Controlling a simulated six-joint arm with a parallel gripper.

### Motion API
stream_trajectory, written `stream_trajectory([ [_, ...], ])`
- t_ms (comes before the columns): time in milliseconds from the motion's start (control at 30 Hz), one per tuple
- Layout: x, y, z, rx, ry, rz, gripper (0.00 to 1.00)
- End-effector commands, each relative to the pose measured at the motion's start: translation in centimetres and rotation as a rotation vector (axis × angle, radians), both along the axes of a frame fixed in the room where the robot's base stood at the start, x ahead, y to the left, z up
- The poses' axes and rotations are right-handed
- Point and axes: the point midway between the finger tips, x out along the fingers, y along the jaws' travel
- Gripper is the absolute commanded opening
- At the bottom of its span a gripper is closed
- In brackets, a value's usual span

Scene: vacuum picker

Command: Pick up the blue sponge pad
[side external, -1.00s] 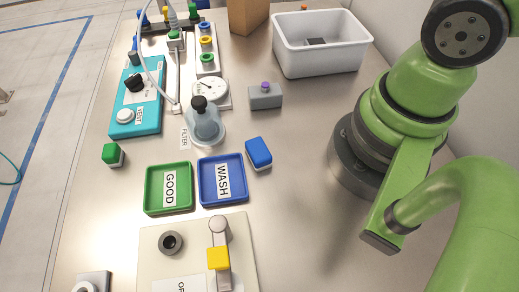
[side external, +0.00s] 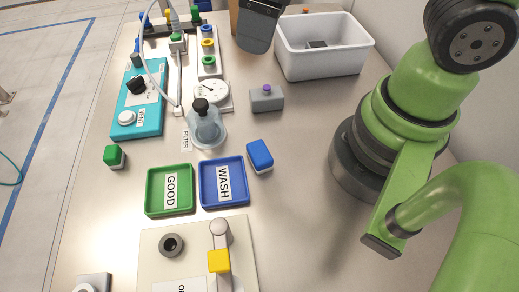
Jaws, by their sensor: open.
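The blue sponge pad (side external: 260,153), a small block with a blue top and a pale lower layer, lies on the metal table just right of the blue WASH tray (side external: 238,202). It is not in the tray.
A green GOOD tray (side external: 188,205) sits left of the WASH tray. A glass filter flask (side external: 207,128) and a grey block with a purple knob (side external: 266,104) stand behind the pad. A white bin (side external: 352,66) stands at the back right. The table right of the pad is clear.

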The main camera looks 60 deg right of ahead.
Motion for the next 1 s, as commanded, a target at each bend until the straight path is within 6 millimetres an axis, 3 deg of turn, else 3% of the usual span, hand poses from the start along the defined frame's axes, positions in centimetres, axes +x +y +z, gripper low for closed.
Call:
stream_trajectory([
  [100, 0.3, 2.2, -4.2, -0.098, 0.103, 0.229, 0.87],
  [300, -0.4, 4.5, -9.7, -0.207, 0.218, 0.53, 0.87],
  [500, -1.1, 5.2, -12.3, -0.247, 0.263, 0.652, 0.87],
  [800, -1.5, 4.7, -16.2, -0.25, 0.268, 0.657, 0.87],
  [1000, -1.7, 4.7, -17.6, -0.249, 0.267, 0.656, 0.87],
])
